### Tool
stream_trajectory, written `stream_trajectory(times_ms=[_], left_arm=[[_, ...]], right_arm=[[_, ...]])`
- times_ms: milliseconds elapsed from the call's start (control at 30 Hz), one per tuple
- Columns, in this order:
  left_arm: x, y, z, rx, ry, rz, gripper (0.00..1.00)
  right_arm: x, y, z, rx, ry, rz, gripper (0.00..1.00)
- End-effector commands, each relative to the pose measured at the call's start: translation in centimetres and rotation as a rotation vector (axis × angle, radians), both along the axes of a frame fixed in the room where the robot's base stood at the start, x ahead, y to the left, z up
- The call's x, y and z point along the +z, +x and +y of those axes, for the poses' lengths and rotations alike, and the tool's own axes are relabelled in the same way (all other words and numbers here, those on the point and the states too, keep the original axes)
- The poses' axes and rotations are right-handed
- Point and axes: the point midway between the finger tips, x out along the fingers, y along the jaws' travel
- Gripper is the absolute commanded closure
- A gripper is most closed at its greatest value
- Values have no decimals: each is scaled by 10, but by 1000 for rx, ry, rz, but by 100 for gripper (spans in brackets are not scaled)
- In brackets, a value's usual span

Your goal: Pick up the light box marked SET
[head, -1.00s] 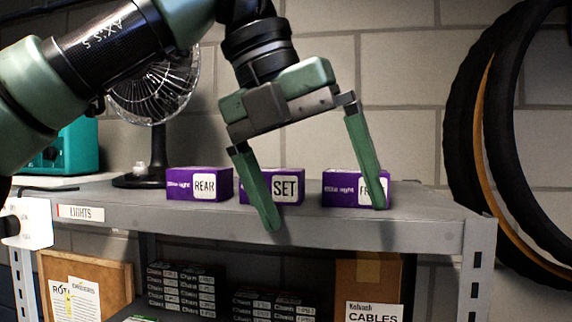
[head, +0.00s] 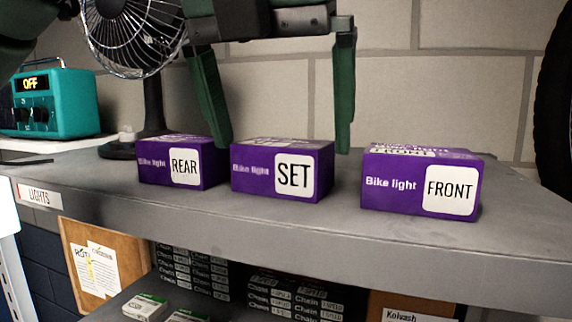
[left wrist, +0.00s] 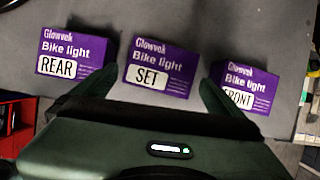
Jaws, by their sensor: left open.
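The purple light box marked SET (head: 283,170) stands on the grey shelf (head: 300,225), between the box marked REAR (head: 183,162) and the box marked FRONT (head: 421,182). My left gripper (head: 282,148) is open and empty, its fingers pointing down above and around the SET box's sides. In the left wrist view the SET box (left wrist: 159,67) lies ahead between the two fingertips (left wrist: 158,82), with the REAR box (left wrist: 75,54) to the left and the FRONT box (left wrist: 241,88) to the right. Whether the fingers touch any box is unclear. My right gripper is not in view.
A black desk fan (head: 138,35) and a teal radio (head: 55,102) stand at the back left. A label LIGHTS (head: 39,194) is on the shelf edge. Chain boxes (head: 285,292) sit on the shelf below. A tyre (head: 555,115) hangs at the right.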

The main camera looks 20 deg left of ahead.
Motion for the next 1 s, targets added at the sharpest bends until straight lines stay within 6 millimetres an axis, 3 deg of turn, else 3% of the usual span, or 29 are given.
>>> stream_trajectory(times_ms=[233, 533, 733, 767, 1000], left_arm=[[-31, 14, -2, -2, 0, 5, 0], [-34, 15, -3, 0, -1, 1, 0], [-34, 15, -3, 0, -1, 1, 56], [-34, 15, -3, 0, -1, 1, 60], [-34, 15, -3, 0, 0, 2, 60]], right_arm=[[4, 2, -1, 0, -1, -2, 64], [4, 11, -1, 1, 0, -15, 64], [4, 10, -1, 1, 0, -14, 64], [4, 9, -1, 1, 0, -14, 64], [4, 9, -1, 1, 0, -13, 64]])
